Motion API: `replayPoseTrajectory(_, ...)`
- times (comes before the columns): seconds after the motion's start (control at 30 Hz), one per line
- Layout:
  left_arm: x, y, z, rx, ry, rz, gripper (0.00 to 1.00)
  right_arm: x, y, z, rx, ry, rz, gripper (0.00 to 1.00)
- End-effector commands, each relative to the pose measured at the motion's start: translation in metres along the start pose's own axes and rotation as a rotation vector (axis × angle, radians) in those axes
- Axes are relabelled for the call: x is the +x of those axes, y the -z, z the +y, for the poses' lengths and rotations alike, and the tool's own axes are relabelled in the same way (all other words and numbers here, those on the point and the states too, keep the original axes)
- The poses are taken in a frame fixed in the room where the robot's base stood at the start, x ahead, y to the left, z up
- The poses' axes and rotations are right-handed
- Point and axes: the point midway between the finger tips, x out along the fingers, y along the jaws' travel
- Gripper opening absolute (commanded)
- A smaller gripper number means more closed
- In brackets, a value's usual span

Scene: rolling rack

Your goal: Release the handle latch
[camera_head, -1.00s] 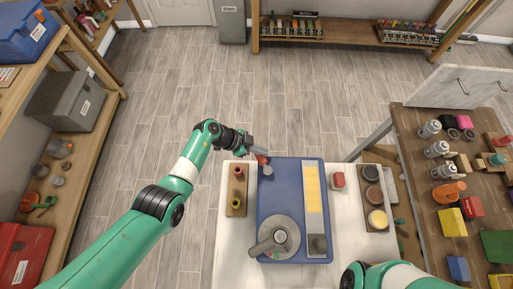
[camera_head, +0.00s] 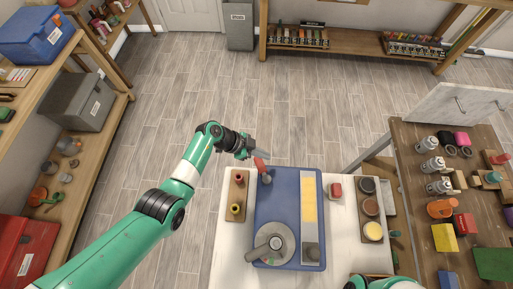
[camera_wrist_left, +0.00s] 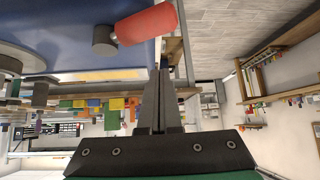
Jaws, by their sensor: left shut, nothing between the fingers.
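A red handle (camera_head: 260,165) on a grey pivot (camera_head: 267,178) sits at the far left corner of the blue board (camera_head: 283,180). In the left wrist view the red handle (camera_wrist_left: 147,24) and its grey pivot (camera_wrist_left: 104,40) show at the top. My left gripper (camera_head: 262,154) is just beyond the handle's free end, fingers shut and empty. In the left wrist view its closed fingers (camera_wrist_left: 162,85) sit below the handle with a small visible gap; contact cannot be told. My right gripper is out of view.
A grey round disc with a rod (camera_head: 271,244) and a yellow strip (camera_head: 309,200) are on the board. A cup holder (camera_head: 236,215) stands left, a red-topped block (camera_head: 335,190) and a holder with round pots (camera_head: 370,210) right. The floor beyond is clear.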

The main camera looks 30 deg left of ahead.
Motion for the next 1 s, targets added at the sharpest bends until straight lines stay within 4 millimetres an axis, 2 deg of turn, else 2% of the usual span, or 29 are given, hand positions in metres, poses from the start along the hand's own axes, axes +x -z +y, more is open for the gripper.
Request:
replayPoseTrajectory(0.03,-0.016,0.005,0.003,0.000,0.003,0.001,0.00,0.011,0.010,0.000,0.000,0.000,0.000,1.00)
replayPoseTrajectory(0.1,-0.029,0.005,0.006,0.000,0.002,0.001,0.00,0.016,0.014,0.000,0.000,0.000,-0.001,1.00)
replayPoseTrajectory(0.3,-0.050,0.003,0.012,0.000,0.001,0.001,0.00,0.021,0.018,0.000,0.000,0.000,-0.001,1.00)
replayPoseTrajectory(0.9,-0.052,0.002,0.013,0.001,-0.001,0.001,0.00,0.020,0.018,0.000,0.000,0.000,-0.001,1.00)
replayPoseTrajectory(1.0,-0.049,0.006,0.015,0.011,-0.008,0.002,0.00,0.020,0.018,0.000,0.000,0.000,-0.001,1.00)
